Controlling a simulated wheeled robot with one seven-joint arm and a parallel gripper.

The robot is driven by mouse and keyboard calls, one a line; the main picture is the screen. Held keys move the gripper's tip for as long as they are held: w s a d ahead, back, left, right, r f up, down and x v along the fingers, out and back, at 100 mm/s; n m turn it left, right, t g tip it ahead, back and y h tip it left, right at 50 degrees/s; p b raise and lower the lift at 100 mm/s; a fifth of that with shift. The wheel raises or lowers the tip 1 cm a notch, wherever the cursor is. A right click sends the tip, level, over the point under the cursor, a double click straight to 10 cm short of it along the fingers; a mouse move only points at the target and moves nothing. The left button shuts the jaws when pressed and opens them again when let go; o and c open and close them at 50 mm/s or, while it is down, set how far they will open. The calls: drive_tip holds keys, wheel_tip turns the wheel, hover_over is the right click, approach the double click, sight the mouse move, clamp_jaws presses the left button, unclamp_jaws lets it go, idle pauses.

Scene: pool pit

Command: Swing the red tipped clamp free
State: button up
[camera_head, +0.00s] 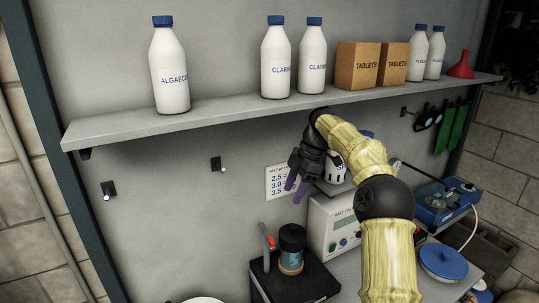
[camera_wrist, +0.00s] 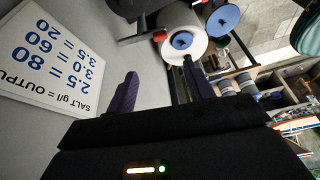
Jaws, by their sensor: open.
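The red-tipped clamp (camera_head: 270,240) shows as a thin upright piece with a red end, left of a black-capped jar (camera_head: 290,240) on a dark block (camera_head: 275,285). In the wrist view a red tip (camera_wrist: 160,35) on a dark bar sits beside a white round thing with a blue middle. I cannot tell how the clamp is fastened. My gripper (camera_head: 296,184) is open and empty, with purple fingers pointing down in front of the wall sign. The fingers (camera_wrist: 160,90) are apart from the clamp, which lies below them in the head view.
A shelf (camera_head: 120,128) with several bottles and boxes runs above my gripper. A white meter (camera_head: 330,222) stands right of the jar, partly behind my arm. The wall sign (camera_wrist: 50,55) is close beside the fingers. A blue-lidded tub (camera_head: 443,262) stands at the right.

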drive_tip(key=s+f+m+t+h, duration=0.1)
drive_tip(key=s+f+m, duration=0.3)
drive_tip(key=s, duration=0.6)
drive_tip(key=s+f+m+t+h, duration=0.1)
drive_tip(key=s+f+m, duration=0.4)
drive_tip(key=s+m, duration=0.4)
drive_tip(key=s+d+f+m+t+h, duration=0.1)
drive_tip(key=s+f+m+h, duration=0.1)
drive_tip(key=s+f+m, duration=0.2)
drive_tip(key=s+m, duration=0.3)
drive_tip(key=s, duration=0.4)
drive_tip(key=shift+s+f+t, duration=0.3)
drive_tip(key=shift+s+f, duration=0.05)
drive_tip(key=shift+d, duration=0.1)
